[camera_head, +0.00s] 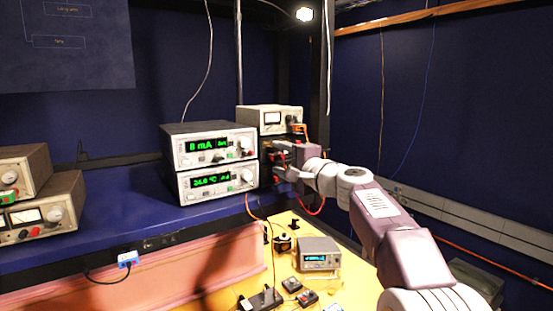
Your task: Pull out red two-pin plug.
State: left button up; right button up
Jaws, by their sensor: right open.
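My right gripper (277,160) reaches in from the right and is open, at the right side of the stacked instruments with green displays. A red cable (316,211) loops down just below it, and another orange-red cable (250,208) hangs beside the lower instrument. The red two-pin plug cannot be made out; it is too small or hidden by the gripper. I cannot tell whether the fingers touch anything. My left gripper is not in view.
The upper display instrument (190,152) sits on the lower one (190,188) on a blue shelf (110,210). An analog meter (262,118) stands behind. Below are a yellow bench (255,285), a small grey instrument (318,262) and small black parts. More meters stand at left.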

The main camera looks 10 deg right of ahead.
aim_at(282, 159)
dwell(0.5)
grip_shut()
dwell(1.5)
jog(key=shift+s+f+b, duration=0.1)
jog(key=shift+s+b, duration=0.15)
jog(key=shift+b, duration=0.2)
jog(key=shift+b+v, duration=0.3)
jog(key=shift+v, duration=0.7)
jog(key=shift+s+d+b, duration=0.2)
jog(key=shift+s+b, duration=0.15)
jog(key=shift+s, duration=0.05)
jog(key=shift+b+v, duration=0.55)
jog(key=shift+v, duration=0.75)
